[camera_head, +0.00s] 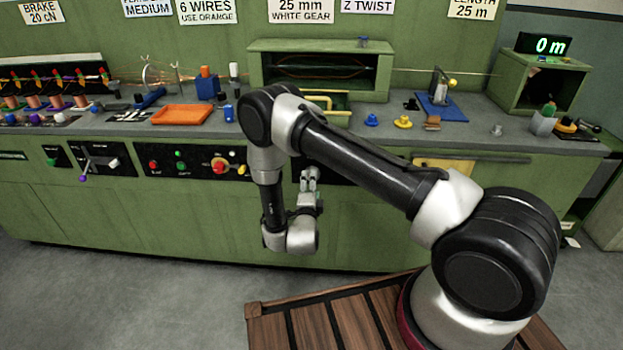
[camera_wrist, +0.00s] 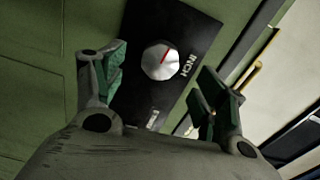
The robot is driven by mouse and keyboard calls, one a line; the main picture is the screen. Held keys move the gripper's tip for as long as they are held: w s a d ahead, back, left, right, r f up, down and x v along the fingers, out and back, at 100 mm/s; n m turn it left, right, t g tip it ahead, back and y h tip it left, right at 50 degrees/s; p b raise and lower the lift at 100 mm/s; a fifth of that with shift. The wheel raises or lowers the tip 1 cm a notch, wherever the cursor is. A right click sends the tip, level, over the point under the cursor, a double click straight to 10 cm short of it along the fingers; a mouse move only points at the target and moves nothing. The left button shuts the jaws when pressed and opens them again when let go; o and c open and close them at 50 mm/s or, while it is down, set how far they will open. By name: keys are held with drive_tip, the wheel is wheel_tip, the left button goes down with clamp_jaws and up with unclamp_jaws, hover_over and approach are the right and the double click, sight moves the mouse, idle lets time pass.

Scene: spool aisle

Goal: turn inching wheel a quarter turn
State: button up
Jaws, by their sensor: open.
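The inching wheel (camera_wrist: 161,61) is a round silver knob with a red pointer line, on a black panel (camera_wrist: 150,22) marked INCH. In the wrist view the pointer slants up and to the right in the picture. My gripper (camera_wrist: 163,82) is open, with green-padded fingers on either side of the knob in the picture. The fingers appear apart from the knob and hold nothing. In the head view my gripper (camera_head: 309,182) is at the green bench front, and my arm hides much of the panel there. I cannot make out the wheel in that view.
A purple-tipped lever (camera_head: 84,177) is farther left. Bare floor (camera_head: 150,300) lies at the lower left.

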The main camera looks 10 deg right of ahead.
drive_tip(key=v, duration=0.5)
drive_tip(key=shift+s+a, duration=0.15)
drive_tip(key=shift+s, duration=0.2)
